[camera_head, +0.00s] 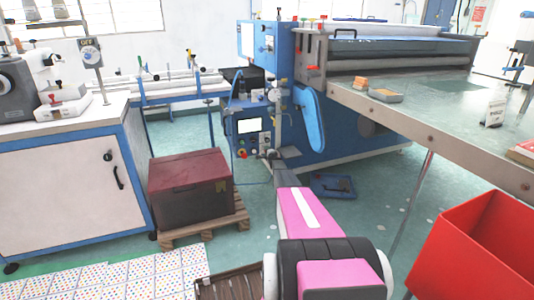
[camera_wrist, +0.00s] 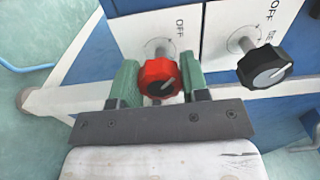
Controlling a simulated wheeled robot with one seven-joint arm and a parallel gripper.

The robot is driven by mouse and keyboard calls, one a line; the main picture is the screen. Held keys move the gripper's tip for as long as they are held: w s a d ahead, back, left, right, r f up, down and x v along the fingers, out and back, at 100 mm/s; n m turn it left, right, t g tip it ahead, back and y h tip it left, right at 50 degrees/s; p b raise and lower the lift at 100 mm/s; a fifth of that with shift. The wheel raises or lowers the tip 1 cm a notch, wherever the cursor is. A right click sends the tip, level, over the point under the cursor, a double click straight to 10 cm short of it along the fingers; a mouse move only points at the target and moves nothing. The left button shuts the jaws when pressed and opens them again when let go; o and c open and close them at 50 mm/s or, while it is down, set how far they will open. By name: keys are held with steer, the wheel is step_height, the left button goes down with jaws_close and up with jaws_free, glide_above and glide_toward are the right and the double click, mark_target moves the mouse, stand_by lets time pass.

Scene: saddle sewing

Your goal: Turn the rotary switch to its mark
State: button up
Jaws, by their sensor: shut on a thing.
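A second knob, black with a grey pointer (camera_wrist: 265,67), stands to the right, apart from my gripper. In the head view the control panel (camera_head: 250,139) is small, and my gripper's fingertips are too small to make out.
The panel belongs to a large blue machine (camera_head: 340,142). A dark red box (camera_head: 190,185) on a pallet stands left of my arm, and a red bin (camera_head: 470,250) stands at right. A long table (camera_head: 440,110) extends on the right.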

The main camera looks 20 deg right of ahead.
steer(key=o, duration=0.9)
steer(key=shift+s, duration=0.2)
steer(key=s, duration=1)
steer(key=shift+s+d, duration=0.2)
steer(key=shift+s, duration=0.05)
